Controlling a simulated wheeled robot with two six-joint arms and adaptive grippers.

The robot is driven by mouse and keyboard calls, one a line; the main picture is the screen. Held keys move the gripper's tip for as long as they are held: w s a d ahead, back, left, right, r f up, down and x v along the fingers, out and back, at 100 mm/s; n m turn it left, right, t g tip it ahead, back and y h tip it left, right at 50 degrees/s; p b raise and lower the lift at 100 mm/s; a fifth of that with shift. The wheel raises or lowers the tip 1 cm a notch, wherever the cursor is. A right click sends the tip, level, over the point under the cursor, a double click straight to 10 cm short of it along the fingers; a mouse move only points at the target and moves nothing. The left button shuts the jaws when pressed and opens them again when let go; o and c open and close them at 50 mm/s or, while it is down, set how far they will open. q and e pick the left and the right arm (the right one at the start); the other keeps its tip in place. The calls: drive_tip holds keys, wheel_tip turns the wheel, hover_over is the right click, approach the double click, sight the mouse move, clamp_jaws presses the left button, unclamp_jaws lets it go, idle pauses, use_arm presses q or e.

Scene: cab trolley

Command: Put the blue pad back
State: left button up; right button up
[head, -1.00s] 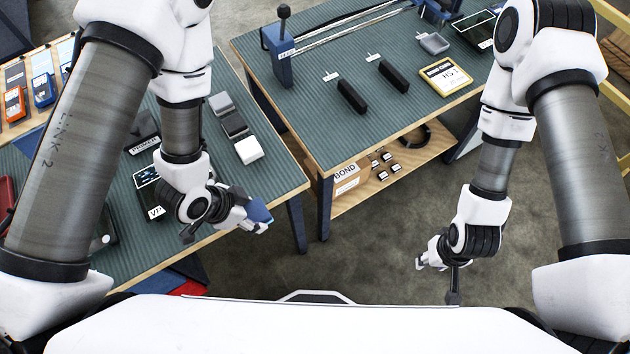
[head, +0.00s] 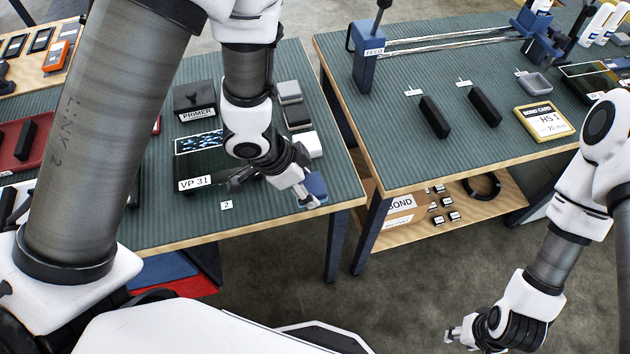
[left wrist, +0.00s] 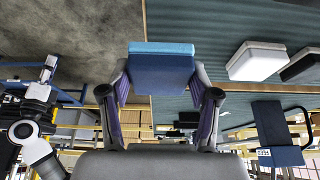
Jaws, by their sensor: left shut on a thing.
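My left gripper (head: 306,194) is shut on the blue pad (head: 315,188), near the front right corner of the left table (head: 275,222). In the left wrist view the blue pad (left wrist: 161,70) sits between the two fingers, with a lighter blue layer along one edge. A grey pad (head: 289,91), a dark pad (head: 298,117) and a white pad (head: 309,145) lie in a row behind the gripper. The white pad (left wrist: 257,60) and dark pad (left wrist: 302,66) also show in the left wrist view. My right gripper (head: 456,335) hangs low over the floor; its fingers are too small to read.
A primer block (head: 195,101) and a VP 31 panel (head: 205,165) lie left of my left wrist. The right table (head: 400,165) holds black bars, a bond card (head: 543,121) and a blue feed stand (head: 366,62). A floor gap separates the tables.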

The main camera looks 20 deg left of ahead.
sight(315, 175)
use_arm(q)
drive_tip(key=w+p, duration=0.1)
drive_tip(key=w, duration=0.4)
drive_tip(key=shift+w+f+p, duration=0.15)
drive_tip(key=shift+w+p, duration=0.2)
drive_tip(key=shift+w, duration=0.05)
drive_tip(key=f, duration=0.1)
drive_tip(key=f+b, duration=0.1)
drive_tip(key=f, duration=0.1)
drive_tip(key=shift+s+f, duration=0.2)
drive_tip(key=shift+f, duration=0.05)
drive_tip(key=shift+w+f, duration=0.1)
drive_tip(key=shift+w, duration=0.05)
drive_tip(key=shift+f, duration=0.1)
drive_tip(key=o, duration=1.3)
drive_tip(key=shift+c, duration=0.2)
drive_tip(key=shift+o, duration=0.4)
use_arm(e)
drive_tip(key=shift+w+r, duration=0.1)
drive_tip(key=shift+r, duration=0.45)
